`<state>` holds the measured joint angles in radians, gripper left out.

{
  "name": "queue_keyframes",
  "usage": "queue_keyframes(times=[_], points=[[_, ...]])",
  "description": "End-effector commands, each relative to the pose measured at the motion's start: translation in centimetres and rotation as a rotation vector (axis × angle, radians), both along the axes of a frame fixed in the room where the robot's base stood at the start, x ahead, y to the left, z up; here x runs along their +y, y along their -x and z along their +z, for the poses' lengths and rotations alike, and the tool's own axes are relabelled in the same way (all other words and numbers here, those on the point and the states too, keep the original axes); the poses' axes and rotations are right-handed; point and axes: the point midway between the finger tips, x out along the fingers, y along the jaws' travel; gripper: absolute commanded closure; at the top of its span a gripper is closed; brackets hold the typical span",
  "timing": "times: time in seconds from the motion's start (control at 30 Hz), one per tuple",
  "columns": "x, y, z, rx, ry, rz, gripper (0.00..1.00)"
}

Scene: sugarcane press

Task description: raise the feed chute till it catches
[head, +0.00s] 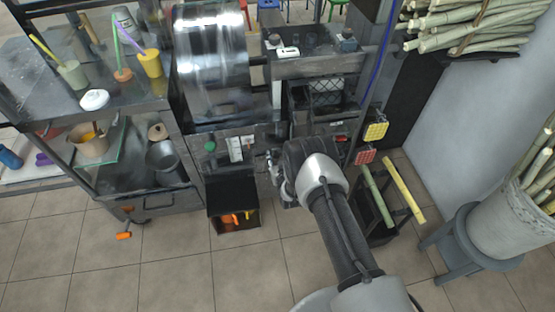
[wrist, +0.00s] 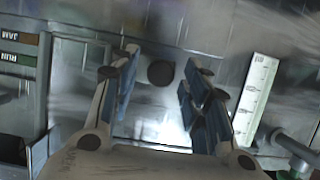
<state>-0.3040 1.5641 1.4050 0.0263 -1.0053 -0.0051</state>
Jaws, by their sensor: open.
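The press (head: 210,60) stands at the back centre in the head view, with a shiny metal drum. My gripper (head: 272,168) is at the front of the press, low down, partly hidden by my wrist. In the wrist view my gripper (wrist: 160,68) is open, with one finger on each side of a round dark knob (wrist: 161,72) on a grey metal panel (wrist: 215,35). Nothing is clamped, and I cannot tell whether a finger touches the knob. I cannot tell for sure which part is the feed chute; my arm hides part of the front.
A white scale strip (wrist: 255,100) and RUN and JAM labels (wrist: 18,58) flank the panel. A dark open box (head: 234,205) sits low on the left. A shelf (head: 130,165) stands further left. A stool (head: 470,240) with a cane bucket is right.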

Motion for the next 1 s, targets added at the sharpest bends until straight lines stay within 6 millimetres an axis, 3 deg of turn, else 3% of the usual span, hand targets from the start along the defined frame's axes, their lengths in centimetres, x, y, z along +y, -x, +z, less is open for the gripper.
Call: queue_keyframes(times=[0.17,0.8,1.0], points=[[0.00,0.01,0.04,0.000,0.000,0.000,0.57],[0.00,0.02,0.04,0.000,0.000,0.000,1.00],[0.00,0.02,0.04,0.000,0.000,0.000,1.00]])
